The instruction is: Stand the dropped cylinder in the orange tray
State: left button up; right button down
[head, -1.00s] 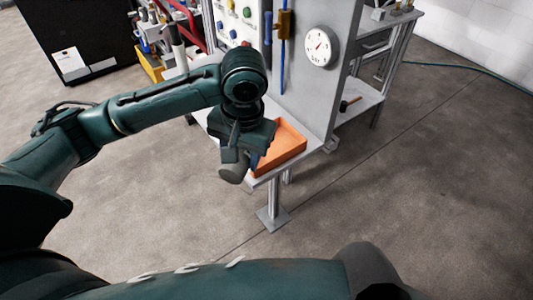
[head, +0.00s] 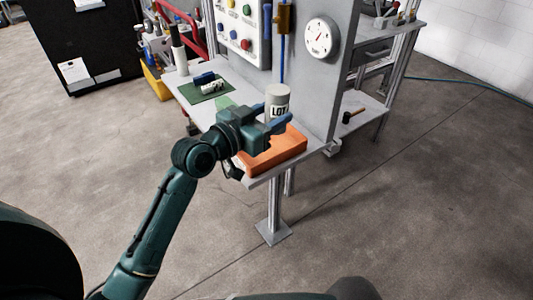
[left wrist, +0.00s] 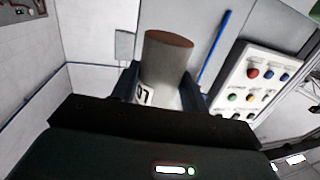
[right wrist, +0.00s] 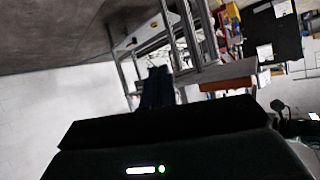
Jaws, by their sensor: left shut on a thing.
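My left gripper (head: 277,113) is shut on a grey cylinder (head: 278,93) with a white band reading "LOT". In the head view the cylinder stands about upright between the blue fingers, and it appears over the orange tray (head: 262,166), apart from its floor. The left wrist view shows the cylinder (left wrist: 166,58) between both fingers, its brown end face visible. The gripper and wrist cover part of the tray's left side. My right gripper (right wrist: 158,78) shows only in the right wrist view, its fingers together and empty.
The tray sits at the front corner of a grey bench (head: 188,92). A green mat (head: 205,93) with small items lies to the left. A grey panel with a gauge (head: 321,39) rises behind the tray, and a button box (head: 240,30) stands further left.

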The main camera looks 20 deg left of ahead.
pick_arm(q)
jog(key=shift+n+t+y, duration=0.6)
jog(key=shift+t+y, duration=0.1)
jog(key=a+f, duration=0.1)
jog(key=f, duration=0.1)
jog(key=f+b, duration=0.1)
jog(key=f, duration=0.1)
jog(key=a+f, duration=0.1)
jog(key=f, duration=0.1)
jog(key=shift+a+f+b, duration=0.35)
jog(key=shift+f, duration=0.05)
notch_tip(320, 180, down, 4)
jog(key=shift+r+b, duration=0.1)
jog(key=shift+b, duration=0.6)
pick_arm(e)
jog(key=shift+w+a+f+m, duration=0.1)
jog(key=shift+f+m, duration=0.05)
jog(key=shift+f, duration=0.3)
jog(key=shift+a+f+m, duration=0.1)
jog(key=shift+f+m, duration=0.05)
jog(key=shift+f, duration=0.25)
pick_arm(q)
jog(key=shift+f, duration=0.25)
jog(key=o, duration=1.4)
jog(key=shift+o, duration=0.2)
pick_arm(e)
jog(key=shift+f, duration=0.1)
